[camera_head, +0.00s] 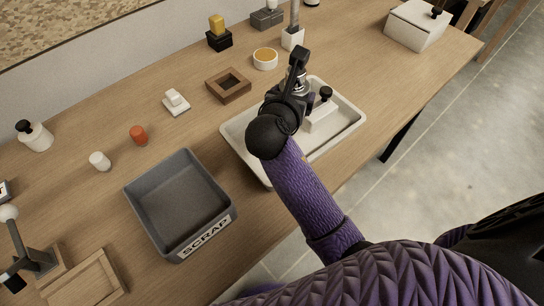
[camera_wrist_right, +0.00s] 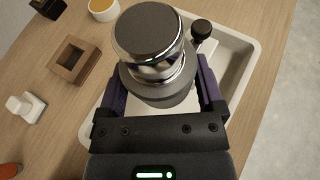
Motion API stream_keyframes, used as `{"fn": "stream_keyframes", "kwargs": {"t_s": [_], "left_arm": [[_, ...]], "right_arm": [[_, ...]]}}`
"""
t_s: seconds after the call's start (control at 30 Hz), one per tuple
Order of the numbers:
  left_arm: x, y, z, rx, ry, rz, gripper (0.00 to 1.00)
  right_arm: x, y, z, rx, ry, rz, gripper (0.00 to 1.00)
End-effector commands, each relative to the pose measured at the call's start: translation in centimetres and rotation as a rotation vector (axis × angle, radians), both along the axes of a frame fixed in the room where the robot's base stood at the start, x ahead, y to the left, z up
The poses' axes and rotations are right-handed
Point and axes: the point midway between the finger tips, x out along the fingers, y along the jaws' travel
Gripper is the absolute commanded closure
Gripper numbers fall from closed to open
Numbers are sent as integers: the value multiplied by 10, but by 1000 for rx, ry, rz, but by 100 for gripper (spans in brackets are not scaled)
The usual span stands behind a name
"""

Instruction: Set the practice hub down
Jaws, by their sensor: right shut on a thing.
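The practice hub (camera_wrist_right: 150,45), a stepped metal cylinder with a dark grey flat top and shiny rims, is between the fingers of my right gripper (camera_wrist_right: 163,88). The right gripper (camera_head: 295,92) is shut on it, over the white tray (camera_head: 352,118) in the head view. The arm hides much of the hub there. The hub's underside is hidden, so I cannot tell whether it touches the tray. A white block with a black knob (camera_head: 320,113) sits in the tray, right of the gripper. My left gripper is not in view.
A grey SCRAP bin (camera_head: 130,198) stands left of the tray. A wooden square frame (camera_head: 240,92), an amber-filled white cup (camera_head: 265,62) and a small white block (camera_head: 176,106) are behind. A white box (camera_head: 418,28) stands far right. Bare tabletop lies right of the tray.

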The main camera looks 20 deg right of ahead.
Motion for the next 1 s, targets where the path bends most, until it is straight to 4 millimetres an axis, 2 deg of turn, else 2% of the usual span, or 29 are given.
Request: {"fn": "stream_keyframes", "kwargs": {"t_s": [0.13, 0.33, 0.53, 0.7, 0.87, 0.9, 0.97, 1.0], "left_arm": [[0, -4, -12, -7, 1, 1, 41], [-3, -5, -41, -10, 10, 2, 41], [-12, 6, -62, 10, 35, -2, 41], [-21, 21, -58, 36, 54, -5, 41], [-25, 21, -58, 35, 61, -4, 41], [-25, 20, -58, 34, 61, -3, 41], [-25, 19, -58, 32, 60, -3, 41], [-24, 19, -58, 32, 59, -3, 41]], "right_arm": [[1, -2, -20, 2, 2, -3, 100], [1, -1, -70, 1, 6, -2, 100], [1, -1, -104, 2, 5, -1, 100], [1, -1, -102, 1, 0, -1, 100], [1, -1, -104, 0, 1, -1, 100], [1, -1, -105, 2, 3, -1, 12], [1, -1, -105, 2, 2, -1, 0], [1, -1, -105, 2, 2, -1, 0]]}}
